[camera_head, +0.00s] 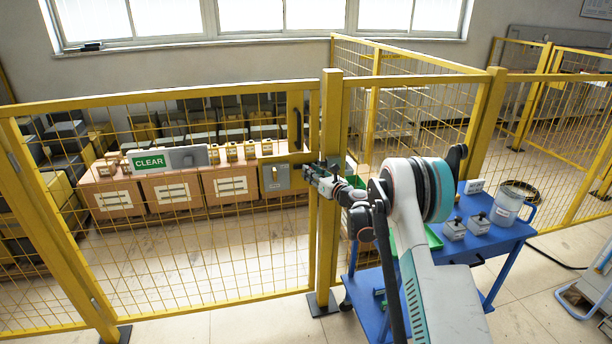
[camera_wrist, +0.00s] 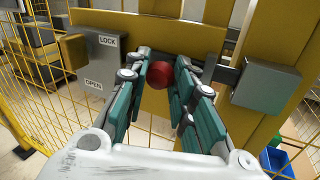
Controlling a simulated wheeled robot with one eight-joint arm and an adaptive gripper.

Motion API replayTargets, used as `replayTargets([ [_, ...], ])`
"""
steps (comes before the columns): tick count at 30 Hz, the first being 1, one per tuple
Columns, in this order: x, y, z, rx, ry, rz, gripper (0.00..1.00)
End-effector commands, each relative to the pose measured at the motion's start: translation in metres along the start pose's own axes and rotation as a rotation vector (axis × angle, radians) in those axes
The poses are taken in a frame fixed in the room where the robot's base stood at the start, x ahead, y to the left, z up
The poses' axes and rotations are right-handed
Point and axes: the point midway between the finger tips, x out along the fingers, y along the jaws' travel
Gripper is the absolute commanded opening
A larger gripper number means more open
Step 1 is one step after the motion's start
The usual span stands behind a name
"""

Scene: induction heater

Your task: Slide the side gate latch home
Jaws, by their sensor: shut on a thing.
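The side gate latch sits on a yellow plate on the mesh gate (camera_head: 200,295). Its grey box (camera_wrist: 106,60) reads LOCK above and OPEN below; the box also shows in the head view (camera_head: 275,178). A red knob (camera_wrist: 159,74) stands out from the latch. My gripper (camera_wrist: 174,72) has its teal fingers shut on this knob, one on each side; in the head view my gripper (camera_head: 314,173) is at the post. A dark bar (camera_wrist: 224,73) runs right from behind the fingers to a grey block (camera_wrist: 266,84) on the post. Its depth in the block cannot be told.
A green CLEAR sign (camera_head: 147,161) shows at the gate. Behind the mesh are boxes (camera_head: 172,194) and dark blocks.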

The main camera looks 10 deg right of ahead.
Motion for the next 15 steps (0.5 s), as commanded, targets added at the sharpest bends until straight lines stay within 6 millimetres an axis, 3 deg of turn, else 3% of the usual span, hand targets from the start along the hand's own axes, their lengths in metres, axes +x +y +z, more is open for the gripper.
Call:
replayTargets([
  [3, -0.0013, -0.0033, 0.0002, -0.001, 0.0, -0.006, 0.0],
  [4, -0.0013, -0.0034, 0.0002, -0.001, 0.0, -0.007, 0.3],
  [6, -0.0014, -0.0036, 0.0002, -0.001, 0.0, -0.007, 0.45],
  [15, -0.0009, -0.0018, 0.0001, 0.0, 0.0, -0.004, 0.45],
])
